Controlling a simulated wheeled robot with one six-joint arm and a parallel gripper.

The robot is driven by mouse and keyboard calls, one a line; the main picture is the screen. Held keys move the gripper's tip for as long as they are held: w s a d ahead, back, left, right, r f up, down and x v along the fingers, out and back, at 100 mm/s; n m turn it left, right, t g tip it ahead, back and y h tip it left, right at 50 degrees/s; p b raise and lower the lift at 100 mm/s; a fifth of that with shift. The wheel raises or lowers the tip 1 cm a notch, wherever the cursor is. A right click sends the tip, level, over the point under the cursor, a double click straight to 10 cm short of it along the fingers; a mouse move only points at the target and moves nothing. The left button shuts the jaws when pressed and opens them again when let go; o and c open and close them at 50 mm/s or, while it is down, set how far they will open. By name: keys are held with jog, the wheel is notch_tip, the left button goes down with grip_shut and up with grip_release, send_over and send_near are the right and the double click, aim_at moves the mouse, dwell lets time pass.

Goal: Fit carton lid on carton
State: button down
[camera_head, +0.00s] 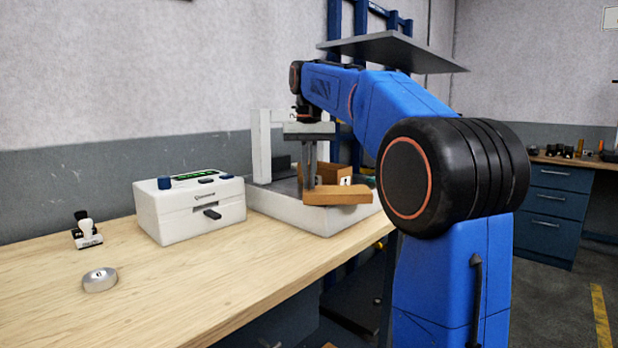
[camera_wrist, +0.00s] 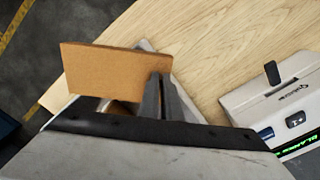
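The carton lid (camera_head: 340,194) is a flat tan-brown piece in the head view, low at the front of a white station. It also shows in the wrist view (camera_wrist: 105,72) as a wide tan panel. My gripper (camera_head: 309,183) points down, with its fingers at the lid's left end. In the wrist view the fingers (camera_wrist: 157,82) are close together at one end of the lid, apparently gripping it. The brown carton (camera_head: 337,170), with a small white label, stands just behind the lid on the station. The lid and fingers partly hide it.
The white station (camera_head: 313,220) has a raised rim and a white upright (camera_head: 261,148). A white instrument box (camera_head: 190,212) stands to its left. A stamp-like item (camera_head: 86,232) and a round metal disc (camera_head: 100,279) lie further left. The bench front is clear.

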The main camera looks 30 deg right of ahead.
jog(key=c, duration=2)
grip_release()
jog(key=shift+r, duration=3.8)
jog(key=s+a+f, duration=0.1)
jog(key=s+f, duration=0.3)
jog(key=s, duration=0.1)
jog(key=s+a+f+n+t, duration=0.1)
jog(key=s+a+f, duration=0.1)
jog(key=s+f, duration=0.2)
jog(key=s+a+f+n+t, duration=0.1)
jog(key=s+a+f, duration=0.1)
jog(key=s+f, duration=0.2)
jog(key=shift+s+a+f, duration=0.15)
jog(key=shift+s+f, duration=0.05)
jog(key=shift+s, duration=0.4)
jog(key=shift+s+a+f, duration=0.1)
jog(key=shift+s+f, duration=0.1)
jog(key=shift+s, duration=0.35)
jog(key=shift+o, duration=0.7)
jog(key=s+a+f+n+t, duration=0.1)
jog(key=s+f, duration=0.7)
jog(key=f, duration=0.4)
jog(key=s+a+f+n+t, duration=0.1)
jog(key=s+a+f+n, duration=0.1)
jog(key=s+f, duration=0.7)
notch_tip(320, 180, down, 3)
jog(key=shift+f+t, duration=0.1)
jog(key=shift+t, duration=0.3)
jog(key=shift+s+f, duration=0.1)
jog(key=shift+f, duration=0.1)
